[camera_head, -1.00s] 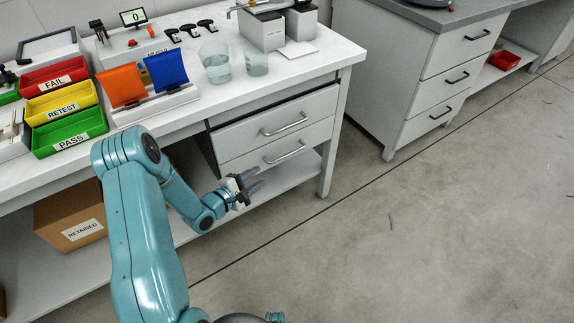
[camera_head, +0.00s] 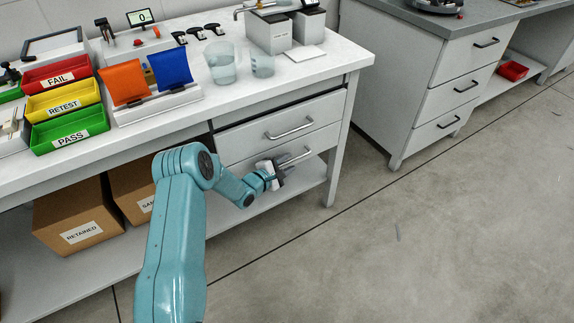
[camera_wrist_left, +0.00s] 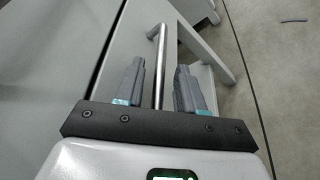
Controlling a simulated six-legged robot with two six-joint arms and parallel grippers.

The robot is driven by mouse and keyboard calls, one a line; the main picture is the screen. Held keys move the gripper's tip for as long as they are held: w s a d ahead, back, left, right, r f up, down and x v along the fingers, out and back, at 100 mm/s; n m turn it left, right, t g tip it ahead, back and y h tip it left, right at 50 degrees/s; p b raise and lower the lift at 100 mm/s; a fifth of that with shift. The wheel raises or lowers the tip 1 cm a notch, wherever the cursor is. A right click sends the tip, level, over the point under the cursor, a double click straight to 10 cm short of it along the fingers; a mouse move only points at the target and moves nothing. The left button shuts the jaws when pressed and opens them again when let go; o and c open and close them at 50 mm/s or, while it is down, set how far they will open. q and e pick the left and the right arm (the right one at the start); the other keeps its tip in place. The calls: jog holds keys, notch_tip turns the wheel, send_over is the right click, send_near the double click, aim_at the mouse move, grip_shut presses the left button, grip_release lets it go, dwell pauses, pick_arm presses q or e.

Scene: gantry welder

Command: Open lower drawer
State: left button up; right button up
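The lower drawer (camera_head: 322,141) is the white drawer under the upper one in the near bench, and it looks closed. Its silver bar handle (camera_head: 297,157) is partly hidden behind my left gripper (camera_head: 279,172). In the left wrist view the handle (camera_wrist_left: 158,50) runs between the two spread grey fingers of my left gripper (camera_wrist_left: 161,84). There is a gap on both sides of the bar, so the fingers are open around it. My right gripper is not in view.
The upper drawer (camera_head: 260,130) with its own handle sits just above. A lower shelf (camera_head: 268,218) with cardboard boxes (camera_head: 78,215) is below. A second drawer cabinet (camera_head: 425,85) stands to the right.

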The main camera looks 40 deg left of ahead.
pick_arm(q)
jog(key=shift+w, duration=0.35)
grip_shut()
jog(key=shift+s+d+f, duration=0.1)
